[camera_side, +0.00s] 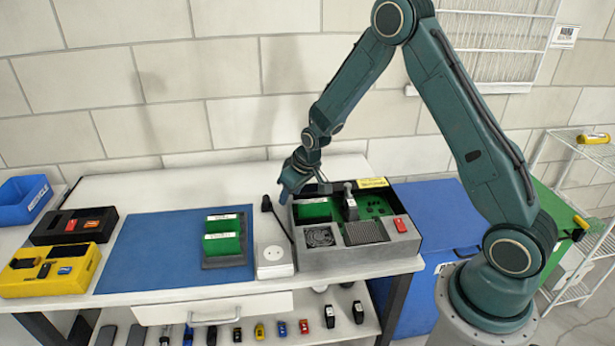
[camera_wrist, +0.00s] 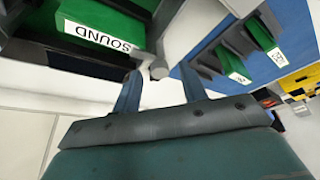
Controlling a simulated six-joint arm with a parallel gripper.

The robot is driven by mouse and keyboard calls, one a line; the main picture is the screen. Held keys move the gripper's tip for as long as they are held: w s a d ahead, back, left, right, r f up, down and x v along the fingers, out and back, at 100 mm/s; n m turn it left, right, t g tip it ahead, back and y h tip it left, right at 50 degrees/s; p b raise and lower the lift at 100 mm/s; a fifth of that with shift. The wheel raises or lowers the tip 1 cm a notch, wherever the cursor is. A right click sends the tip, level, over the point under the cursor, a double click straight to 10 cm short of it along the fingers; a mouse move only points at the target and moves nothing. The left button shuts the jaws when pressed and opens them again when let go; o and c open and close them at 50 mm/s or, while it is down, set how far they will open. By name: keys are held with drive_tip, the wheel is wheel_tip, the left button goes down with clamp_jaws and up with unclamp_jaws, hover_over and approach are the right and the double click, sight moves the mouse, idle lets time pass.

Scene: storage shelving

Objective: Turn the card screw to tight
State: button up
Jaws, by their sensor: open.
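A grey open case (camera_side: 360,258) stands on the bench with a green board inside. A green card (camera_side: 314,212) with a white label sits at its left; in the wrist view the label on this card (camera_wrist: 95,36) reads SOUND. A small grey knob-like part (camera_wrist: 158,70), which may be the card screw, shows beyond the card's end, between my fingertips in the picture. I cannot tell how tight it is. My gripper (camera_side: 287,194) is over the case's back left corner, pointing down. Its two blue fingers (camera_wrist: 160,80) are apart and hold nothing. Contact with the knob cannot be told.
A blue mat (camera_side: 150,250) left of the case bears a rack with two green cards (camera_side: 222,245). A white socket box (camera_side: 273,262) and a black cord stand beside the case. Yellow (camera_side: 30,283) and black trays lie far left.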

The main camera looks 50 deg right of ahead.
drive_tip(key=v, duration=1.3)
drive_tip(key=shift+s+r, duration=0.2)
drive_tip(key=shift+r, duration=0.1)
drive_tip(key=s+a+r, duration=0.5)
drive_tip(key=s+r, duration=0.6)
drive_tip(key=s, duration=0.1)
drive_tip(key=s+a+r, duration=0.1)
drive_tip(key=s, duration=0.6)
drive_tip(key=s+a+r+t, duration=0.1)
drive_tip(key=s+a+r, duration=0.1)
drive_tip(key=s, duration=0.5)
drive_tip(key=shift+s, duration=0.35)
